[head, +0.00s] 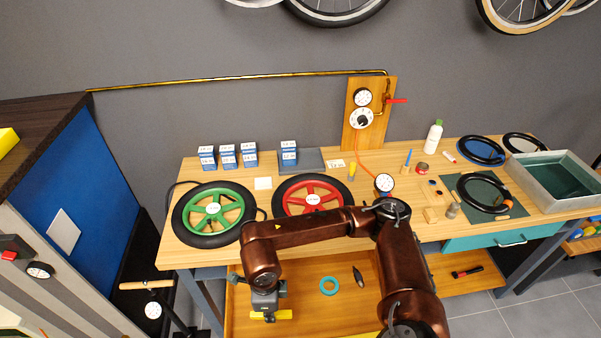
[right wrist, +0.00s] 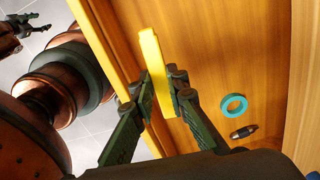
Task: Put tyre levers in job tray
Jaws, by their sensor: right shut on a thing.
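My right gripper (head: 268,306) is shut on a yellow tyre lever (head: 287,314), low in front of the bench. In the right wrist view, its fingers (right wrist: 158,108) clamp the lever (right wrist: 153,72), which stands out beyond them. My left gripper (right wrist: 22,24) seems to show at the wrist view's top left, too small to read.
Above is the workbench (head: 265,225) with a green wheel (head: 212,208), a red wheel (head: 312,196) and small blue boxes (head: 228,156). A grey basin (head: 560,180) stands at the right end. A red-and-black tool (head: 467,271) lies on the lower shelf. My right arm hides part of the tray.

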